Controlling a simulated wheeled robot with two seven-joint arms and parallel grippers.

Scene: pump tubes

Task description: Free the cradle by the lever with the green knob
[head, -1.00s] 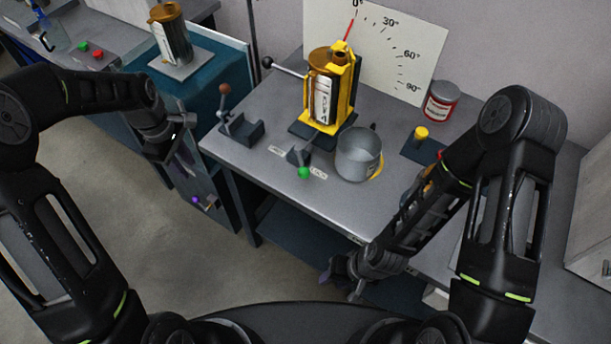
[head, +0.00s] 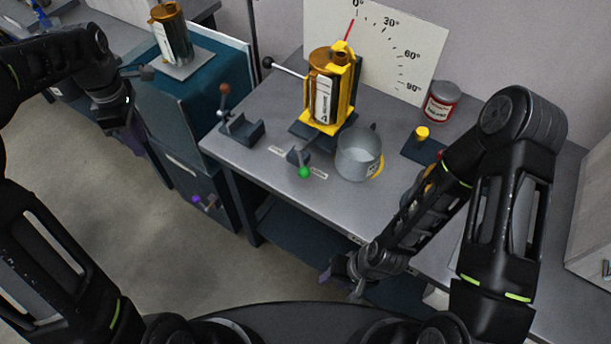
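The lever with the green knob (head: 304,172) sits on a small dark base on the grey bench, its knob towards the front edge, between two small label plates. The yellow cradle (head: 347,95) stands upright behind it, holding a brown-and-white canister (head: 322,90). A red pointer at its top is near 0° on the dial board (head: 375,45). My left gripper (head: 128,101) is away to the left, over the floor beside the teal cabinet, far from the lever; its fingers are too small to read. My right gripper (head: 342,283) hangs low in front of the bench, empty; its opening is unclear.
A grey metal mug (head: 358,155) stands right of the green knob. A brown-knobbed lever (head: 226,98) stands left, and a black-knobbed rod (head: 285,68) projects leftward from the cradle. A yellow-capped block (head: 421,134) and a red-and-white tin (head: 441,102) are at right.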

